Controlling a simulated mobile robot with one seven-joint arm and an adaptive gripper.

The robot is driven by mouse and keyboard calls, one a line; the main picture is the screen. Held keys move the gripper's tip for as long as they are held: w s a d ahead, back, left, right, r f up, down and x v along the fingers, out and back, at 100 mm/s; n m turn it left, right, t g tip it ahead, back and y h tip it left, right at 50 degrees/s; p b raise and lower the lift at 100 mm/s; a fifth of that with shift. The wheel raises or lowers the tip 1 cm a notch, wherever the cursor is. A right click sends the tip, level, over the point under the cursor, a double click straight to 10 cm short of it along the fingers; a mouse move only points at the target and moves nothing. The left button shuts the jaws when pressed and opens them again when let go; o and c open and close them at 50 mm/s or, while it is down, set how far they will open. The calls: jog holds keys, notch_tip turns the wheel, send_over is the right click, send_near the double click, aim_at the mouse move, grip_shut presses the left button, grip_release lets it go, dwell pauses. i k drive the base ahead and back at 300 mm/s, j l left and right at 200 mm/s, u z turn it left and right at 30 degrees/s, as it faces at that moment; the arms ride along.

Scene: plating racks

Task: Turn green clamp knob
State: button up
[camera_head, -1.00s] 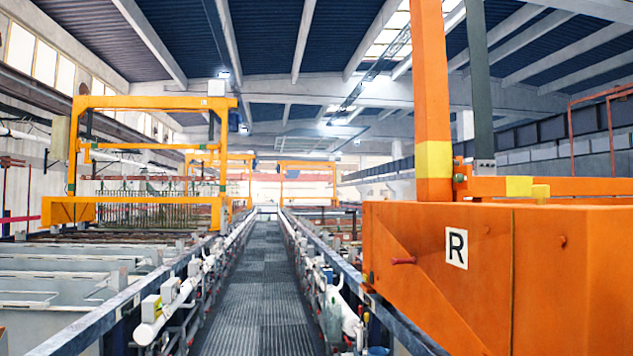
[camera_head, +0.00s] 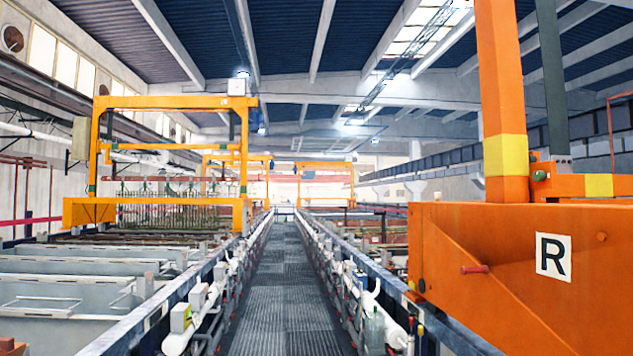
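A small round green knob (camera_head: 540,176) sits beside the orange post (camera_head: 502,100), just right of its yellow band, above the orange machine body (camera_head: 470,235) on the right. It is small in the picture, and I cannot tell whether it is the clamp knob or how it is turned. A red knob or handle (camera_head: 474,269) sticks out of the machine's front face, left of the white R plate (camera_head: 553,257). My gripper is not in view.
A grated walkway (camera_head: 275,290) runs straight ahead and looks clear. Open tanks (camera_head: 60,290) and an orange gantry (camera_head: 170,102) are at left.

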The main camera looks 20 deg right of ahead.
aim_at(539, 176)
jog(key=i+z, duration=0.2)
jog(key=i, duration=0.35)
jog(key=i+j+z, duration=0.25)
jog(key=i, duration=0.3)
jog(key=i+j+z, duration=0.15)
jog(key=i+z, duration=0.35)
jog(key=i, duration=0.6)
jog(key=i+z, duration=0.2)
jog(key=z, duration=0.15)
jog(key=i+j+z, duration=0.1)
jog(key=z, duration=0.25)
jog(key=i+j+z, duration=0.15)
jog(key=z, duration=0.2)
jog(key=i+j, duration=0.05)
jog(key=i, duration=0.1)
